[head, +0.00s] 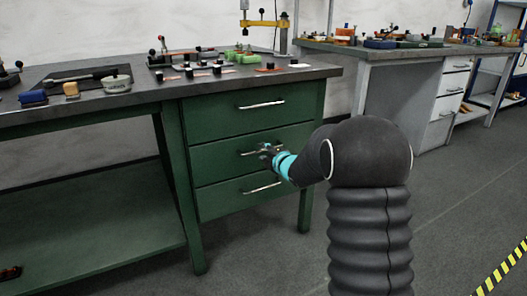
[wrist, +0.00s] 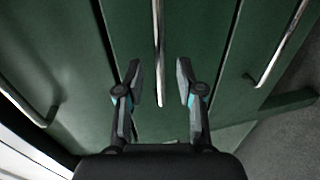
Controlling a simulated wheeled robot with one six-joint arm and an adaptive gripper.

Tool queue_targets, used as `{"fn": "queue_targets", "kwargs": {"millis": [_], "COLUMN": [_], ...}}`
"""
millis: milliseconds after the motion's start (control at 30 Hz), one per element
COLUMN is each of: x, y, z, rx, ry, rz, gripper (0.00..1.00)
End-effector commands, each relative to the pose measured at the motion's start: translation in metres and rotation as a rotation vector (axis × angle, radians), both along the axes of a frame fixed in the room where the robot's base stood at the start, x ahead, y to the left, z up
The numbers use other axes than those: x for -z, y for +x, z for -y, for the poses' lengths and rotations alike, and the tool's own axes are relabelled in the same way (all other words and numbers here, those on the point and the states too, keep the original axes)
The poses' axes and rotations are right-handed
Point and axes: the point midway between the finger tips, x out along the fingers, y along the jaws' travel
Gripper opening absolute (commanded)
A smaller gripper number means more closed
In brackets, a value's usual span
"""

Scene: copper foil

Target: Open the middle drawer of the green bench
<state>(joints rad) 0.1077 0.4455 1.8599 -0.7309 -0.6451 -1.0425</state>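The green bench (head: 176,140) has three stacked drawers, all looking shut. The middle drawer (head: 218,168) has a slim metal bar handle (wrist: 158,40), partly hidden behind my gripper in the head view. My gripper (head: 265,151) is at the front of the middle drawer. In the wrist view my gripper (wrist: 158,76) is open, with one finger on each side of the middle handle and a visible gap to the bar on both sides. I cannot tell how deep the bar lies between the fingers.
The top handle (head: 261,105) and bottom handle (head: 262,188) lie above and below my gripper. Tools and small parts stand on the dark bench top (head: 150,93). A grey bench (head: 402,90) stands behind at the right. The floor (head: 460,190) at the right is clear.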

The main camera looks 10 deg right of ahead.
Motion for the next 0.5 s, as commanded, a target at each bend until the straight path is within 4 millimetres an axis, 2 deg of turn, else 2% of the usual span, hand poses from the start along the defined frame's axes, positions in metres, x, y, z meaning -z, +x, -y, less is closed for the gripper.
{"fn": "queue_targets", "kwargs": {"millis": [200,500], "x": [0.005,0.006], "y": [0.024,0.031], "z": [-0.008,-0.010], "rx": [0.000,0.001], "ry": [0.000,0.001], "rz": [0.000,0.001], "gripper": [0.37,0.37]}}
